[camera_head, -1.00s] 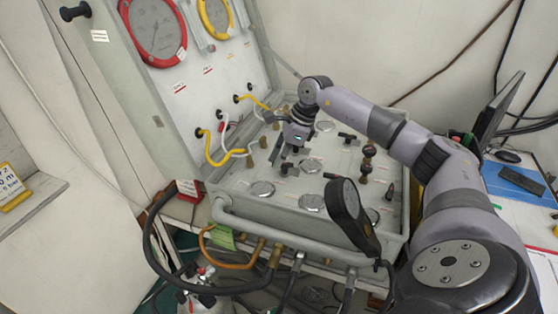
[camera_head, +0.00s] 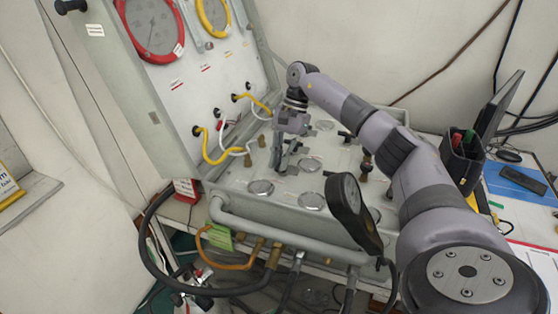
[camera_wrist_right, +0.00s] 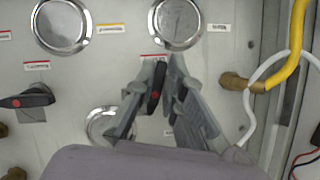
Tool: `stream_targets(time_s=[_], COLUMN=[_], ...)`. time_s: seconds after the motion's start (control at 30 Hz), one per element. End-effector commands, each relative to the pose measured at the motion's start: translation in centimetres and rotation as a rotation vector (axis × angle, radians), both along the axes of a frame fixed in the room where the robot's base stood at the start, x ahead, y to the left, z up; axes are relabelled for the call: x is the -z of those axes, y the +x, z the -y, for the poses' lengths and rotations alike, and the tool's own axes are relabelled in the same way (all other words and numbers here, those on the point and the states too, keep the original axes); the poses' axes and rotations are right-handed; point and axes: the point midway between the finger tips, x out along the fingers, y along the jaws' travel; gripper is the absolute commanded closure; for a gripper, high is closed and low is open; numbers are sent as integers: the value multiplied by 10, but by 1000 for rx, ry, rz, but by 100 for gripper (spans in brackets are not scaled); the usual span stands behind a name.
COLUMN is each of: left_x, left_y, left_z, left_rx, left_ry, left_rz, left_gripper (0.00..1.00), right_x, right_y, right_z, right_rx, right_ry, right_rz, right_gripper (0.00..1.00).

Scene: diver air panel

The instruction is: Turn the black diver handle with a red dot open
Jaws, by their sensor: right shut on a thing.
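My right gripper (camera_head: 279,163) is down at the panel (camera_head: 232,181), left of the panel's middle. In the right wrist view its two grey fingers (camera_wrist_right: 164,80) are closed in on a black handle with a red dot (camera_wrist_right: 156,93). The handle stands nearly upright in that picture, between the fingers, with its dot showing. Its lower end and base are partly hidden by the fingers. A second black handle with a red dot (camera_wrist_right: 27,99) lies roughly crosswise at the left, apart from the gripper. My left gripper is not in view.
A black round gauge (camera_head: 346,205) stands up at the panel's front edge. Yellow hoses (camera_head: 222,158) run from the upright gauge board on the left. Round metal caps (camera_wrist_right: 176,22) surround the handles. A black pen holder (camera_head: 461,163) and monitor stand right.

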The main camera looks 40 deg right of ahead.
Motion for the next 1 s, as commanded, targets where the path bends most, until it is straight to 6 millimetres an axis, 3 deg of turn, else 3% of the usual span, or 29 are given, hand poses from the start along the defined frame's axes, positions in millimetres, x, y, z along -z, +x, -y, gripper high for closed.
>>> stream_targets(time_s=[0.4,0.97,1.0], left_x=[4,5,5], left_y=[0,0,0], left_z=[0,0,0], left_rx=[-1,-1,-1], left_ry=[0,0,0], left_rz=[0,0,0], left_gripper=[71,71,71], right_x=[-1,-2,-2], right_y=[-2,-3,-3], right_z=[2,3,3], right_rx=[-199,-229,-229], right_ry=[-1,-3,-3], right_rz=[3,5,5], right_gripper=[100,100,89])
